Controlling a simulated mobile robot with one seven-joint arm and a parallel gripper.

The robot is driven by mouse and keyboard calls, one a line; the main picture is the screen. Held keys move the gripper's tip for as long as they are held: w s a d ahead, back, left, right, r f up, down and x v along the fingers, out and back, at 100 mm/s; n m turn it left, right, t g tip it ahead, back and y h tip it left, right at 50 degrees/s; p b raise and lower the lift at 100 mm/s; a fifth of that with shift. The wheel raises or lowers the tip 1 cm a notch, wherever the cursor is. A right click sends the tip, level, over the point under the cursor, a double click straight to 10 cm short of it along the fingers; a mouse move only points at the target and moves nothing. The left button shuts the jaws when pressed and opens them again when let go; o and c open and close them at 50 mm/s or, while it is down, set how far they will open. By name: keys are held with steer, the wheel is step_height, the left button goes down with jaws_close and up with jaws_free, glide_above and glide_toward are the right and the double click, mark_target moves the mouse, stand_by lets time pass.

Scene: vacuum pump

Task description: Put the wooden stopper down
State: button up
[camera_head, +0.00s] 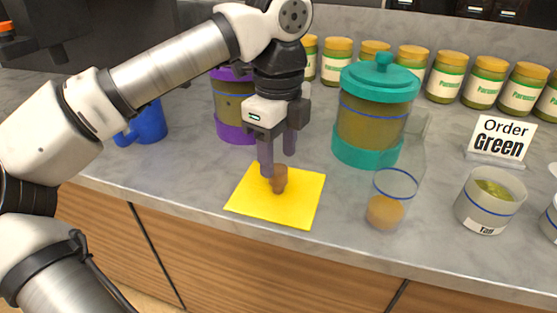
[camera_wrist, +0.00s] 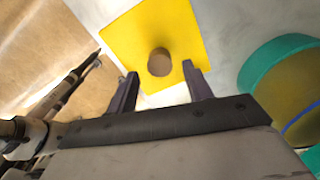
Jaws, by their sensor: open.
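The wooden stopper (camera_head: 279,182) is a small brown piece standing on the yellow square mat (camera_head: 301,212). In the wrist view the stopper (camera_wrist: 159,63) shows from above on the yellow mat (camera_wrist: 125,38), beyond the fingertips. My gripper (camera_head: 278,163) is just above and beside the stopper in the head view, with its fingers apart. In the wrist view my gripper (camera_wrist: 160,84) is open, with nothing between its fingers. Part of the stopper is overlapped by a finger in the head view.
A teal-lidded canister (camera_head: 373,115) stands right of my gripper and a purple one (camera_head: 232,105) behind it. A clear cup (camera_head: 390,200) and a grey tub (camera_head: 488,200) stand to the right. A blue mug (camera_head: 147,122) is at left. The counter's front edge is close to the mat.

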mark_target(279, 170)
step_height(279, 170, up, 10)
steer(key=shift+f, duration=0.25)
